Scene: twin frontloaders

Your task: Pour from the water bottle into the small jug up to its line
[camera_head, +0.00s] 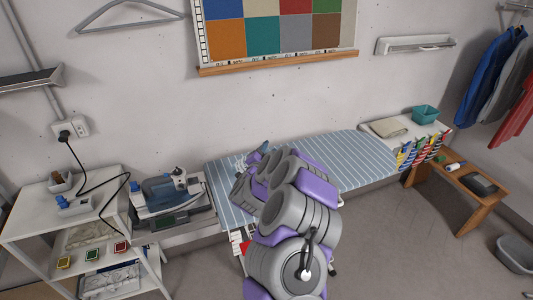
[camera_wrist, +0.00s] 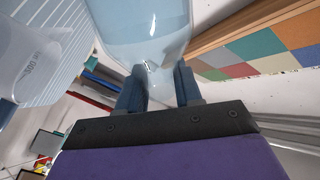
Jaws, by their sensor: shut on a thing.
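In the wrist view my gripper (camera_wrist: 157,88) has its two dark fingers on a clear, bluish water bottle (camera_wrist: 140,22), whose upper part runs out of the picture. A translucent jug (camera_wrist: 30,60) with printed measuring marks stands at the left of the wrist view, close to the bottle and cut off by the picture edge. I cannot tell the water level in either one, nor whether water is flowing. In the head view my arm hides most of the gripper, the bottle and the jug, over the left part of the striped ironing board.
The striped ironing board (camera_head: 345,160) has clear room at its right. A blue iron (camera_head: 160,190) stands to the left, beside a white shelf unit (camera_head: 30,222) with a black cord. A wooden bench (camera_head: 480,207) and a teal basket (camera_head: 425,114) are at the right.

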